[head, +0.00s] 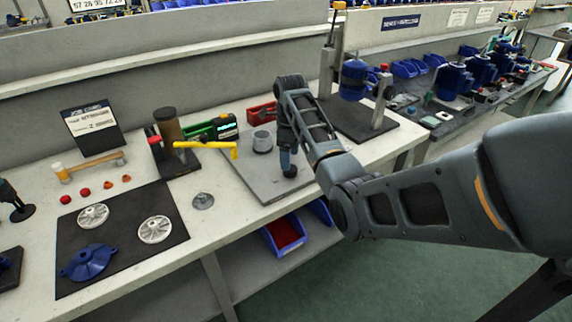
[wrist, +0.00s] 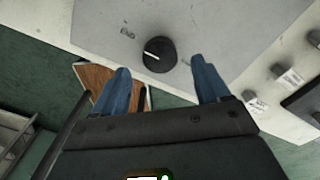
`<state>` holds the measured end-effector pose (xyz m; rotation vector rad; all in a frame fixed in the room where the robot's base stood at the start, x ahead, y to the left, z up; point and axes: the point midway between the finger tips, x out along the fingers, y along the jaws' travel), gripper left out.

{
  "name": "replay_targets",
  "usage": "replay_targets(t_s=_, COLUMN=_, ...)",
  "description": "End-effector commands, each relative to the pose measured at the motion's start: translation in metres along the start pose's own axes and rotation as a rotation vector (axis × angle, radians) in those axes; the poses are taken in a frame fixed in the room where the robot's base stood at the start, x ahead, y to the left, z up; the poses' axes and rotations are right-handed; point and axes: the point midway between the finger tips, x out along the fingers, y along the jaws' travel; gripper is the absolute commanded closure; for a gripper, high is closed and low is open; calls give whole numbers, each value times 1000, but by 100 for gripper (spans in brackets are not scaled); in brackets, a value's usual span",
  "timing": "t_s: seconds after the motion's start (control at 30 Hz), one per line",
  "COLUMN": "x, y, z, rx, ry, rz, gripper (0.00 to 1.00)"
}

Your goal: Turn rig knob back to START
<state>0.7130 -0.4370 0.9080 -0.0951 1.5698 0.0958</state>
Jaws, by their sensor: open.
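The rig knob (wrist: 160,54) is round and black with a white pointer line. The line points to the upper left, towards the label END (wrist: 127,32) on the grey plate. Another mark beside the right finger is too small and covered to read. My gripper (wrist: 161,64) is open, with one blue finger on each side of the knob in the picture; I cannot tell whether they touch it. In the head view my gripper (head: 289,172) points down over the front right of the grey rig plate (head: 250,183), and the knob is hidden there.
A grey cylinder (head: 262,142) stands on the plate behind my gripper. A black mat (head: 115,262) with wheels and a blue part is further left. A blue motor stand (head: 357,80) is behind right.

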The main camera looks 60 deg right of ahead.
Motion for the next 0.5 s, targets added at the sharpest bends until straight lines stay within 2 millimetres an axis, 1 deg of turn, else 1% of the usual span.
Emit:
replay_targets(t_s=0.03, x=8, y=1, z=-1, rx=-1, ry=3, rz=2, gripper=25)
replay_targets(t_s=0.1, x=19, y=1, z=-1, rx=-1, ry=2, rz=3, gripper=25)
replay_targets(t_s=0.23, x=34, y=0, z=0, rx=-1, ry=1, rz=2, gripper=25)
replay_targets(t_s=0.37, x=43, y=0, z=0, rx=-1, ry=0, rz=0, gripper=25)
replay_targets(t_s=0.5, x=46, y=0, z=0, rx=-1, ry=0, rz=0, gripper=25)
